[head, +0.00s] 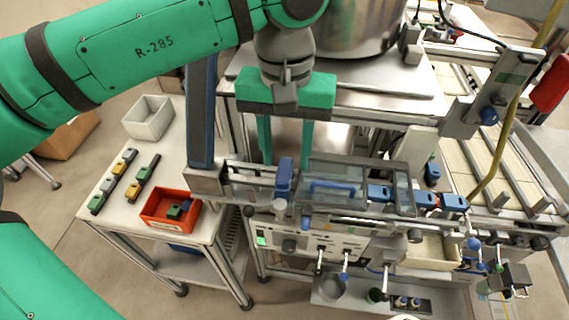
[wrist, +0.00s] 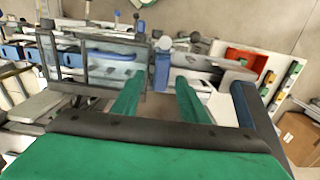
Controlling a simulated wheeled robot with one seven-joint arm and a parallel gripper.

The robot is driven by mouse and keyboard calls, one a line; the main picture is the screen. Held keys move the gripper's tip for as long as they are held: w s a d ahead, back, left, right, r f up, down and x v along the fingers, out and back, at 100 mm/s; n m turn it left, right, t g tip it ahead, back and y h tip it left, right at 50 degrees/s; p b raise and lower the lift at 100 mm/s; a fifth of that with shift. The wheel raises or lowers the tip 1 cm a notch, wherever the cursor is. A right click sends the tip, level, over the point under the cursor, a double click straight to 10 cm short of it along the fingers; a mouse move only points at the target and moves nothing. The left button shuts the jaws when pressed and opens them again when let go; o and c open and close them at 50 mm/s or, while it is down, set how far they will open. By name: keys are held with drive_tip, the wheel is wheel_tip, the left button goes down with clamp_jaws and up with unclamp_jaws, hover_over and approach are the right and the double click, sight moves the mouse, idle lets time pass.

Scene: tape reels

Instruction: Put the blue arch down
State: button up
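A tall blue bar (head: 201,110) stands nearly upright on the left end of the machine. It appears to be one side of the blue arch; its top is hidden behind my arm. In the wrist view the blue bar (wrist: 250,104) shows right of my fingers. My gripper (head: 286,158) points down to the right of the bar, apart from it. A smaller blue arched handle (head: 334,186) lies on a clear cover to the right of the gripper.
A blue upright block (head: 284,178) stands on the machine rail just beyond my fingertips. A red bin (head: 170,208), a grey bin (head: 149,117) and several small coloured parts sit on the left side table. A metal drum (head: 352,25) stands behind.

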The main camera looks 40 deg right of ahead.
sight(285, 170)
wheel_tip(285, 170, up, 9)
drive_tip(key=shift+f, duration=0.2)
drive_tip(key=shift+w, duration=0.1)
idle(0.7)
